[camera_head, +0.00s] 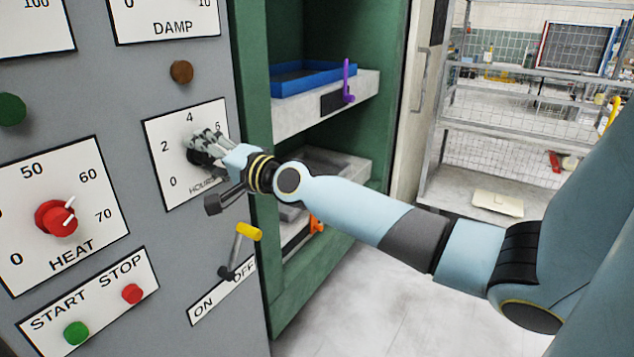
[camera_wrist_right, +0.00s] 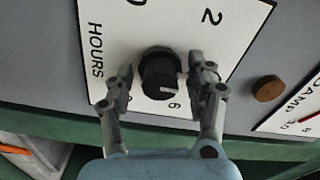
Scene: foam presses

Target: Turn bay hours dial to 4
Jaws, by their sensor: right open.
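The hours dial plate (camera_head: 178,182) is white, with 0, 2, 4 and 6 showing in the head view; my right gripper (camera_head: 204,142) covers its knob there. In the right wrist view the knob (camera_wrist_right: 158,72) is black and round, and its white mark points toward the 6. One finger hides the place of the 4 in the wrist view. My left gripper is not in view.
The red heat dial (camera_head: 57,218) is at lower left, above the start button (camera_head: 76,333) and stop button (camera_head: 132,293). A yellow-handled lever (camera_head: 240,250) sits just below my right gripper. A brown knob (camera_head: 181,72) is above the hours plate. Green-framed shelves (camera_head: 255,110) stand to the right.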

